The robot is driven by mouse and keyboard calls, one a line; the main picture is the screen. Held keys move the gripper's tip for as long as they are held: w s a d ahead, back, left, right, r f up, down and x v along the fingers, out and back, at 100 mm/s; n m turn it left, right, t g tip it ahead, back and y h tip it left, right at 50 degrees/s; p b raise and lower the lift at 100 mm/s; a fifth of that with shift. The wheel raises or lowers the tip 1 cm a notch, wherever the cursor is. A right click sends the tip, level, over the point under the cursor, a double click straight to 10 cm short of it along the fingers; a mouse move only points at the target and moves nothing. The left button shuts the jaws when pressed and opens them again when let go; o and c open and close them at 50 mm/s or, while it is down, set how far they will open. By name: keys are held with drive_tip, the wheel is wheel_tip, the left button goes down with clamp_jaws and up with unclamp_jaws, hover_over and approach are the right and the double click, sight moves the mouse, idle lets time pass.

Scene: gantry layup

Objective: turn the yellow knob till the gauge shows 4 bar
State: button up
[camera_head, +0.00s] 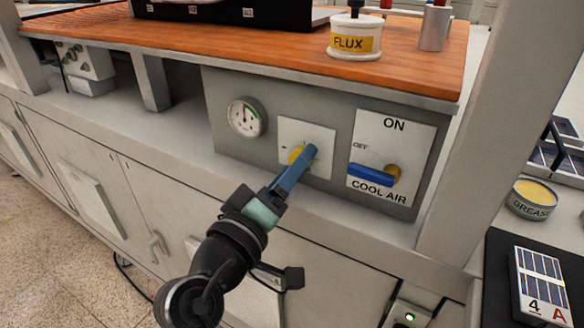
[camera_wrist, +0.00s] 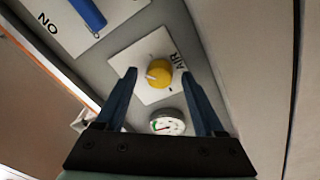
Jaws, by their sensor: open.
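The yellow knob (camera_head: 295,154) sits on a white plate (camera_head: 320,135) on the grey panel, partly hidden behind my fingers in the head view. In the wrist view the round knob (camera_wrist: 158,73) shows whole, with a pale mark at its left edge. My gripper (camera_head: 308,154) is open in front of the knob. In the wrist view its blue fingertips (camera_wrist: 158,74) stand on either side of the knob with a gap at each side. I cannot tell how deep they reach. The gauge (camera_head: 246,117) is left of the plate; its reading is too small to tell.
A blue-handled COOL AIR lever (camera_head: 372,174) is on the panel right of the knob. The wooden worktop (camera_head: 260,50) overhangs above, with a FLUX pot (camera_head: 355,38) near its edge. A grey post (camera_head: 490,130) stands at the right.

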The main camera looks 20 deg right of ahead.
drive_tip(key=v, duration=1.3)
drive_tip(key=shift+r, duration=0.1)
drive_tip(key=w+a+r+m+t+y, duration=0.15)
drive_tip(key=r+t+y, duration=0.25)
drive_tip(key=r, duration=0.4)
drive_tip(key=w+a+r+t+y, duration=0.1)
drive_tip(key=w+r+t+y, duration=0.25)
drive_tip(key=r, duration=0.45)
drive_tip(key=s+a+r+t+y, duration=0.2)
drive_tip(key=s+r+t+y, duration=0.25)
drive_tip(key=r, duration=0.35)
drive_tip(key=s+a+r+t+y, duration=0.1)
drive_tip(key=s+r+t+y, duration=0.3)
drive_tip(key=r, duration=0.5)
wheel_tip(320, 180, up, 23)
drive_tip(key=h+p, duration=0.1)
drive_tip(key=p, duration=2.3)
drive_tip(key=shift+s+a+n+g, duration=0.25)
drive_tip(key=shift+a+n+g, duration=0.1)
drive_tip(key=shift+a+g, duration=0.05)
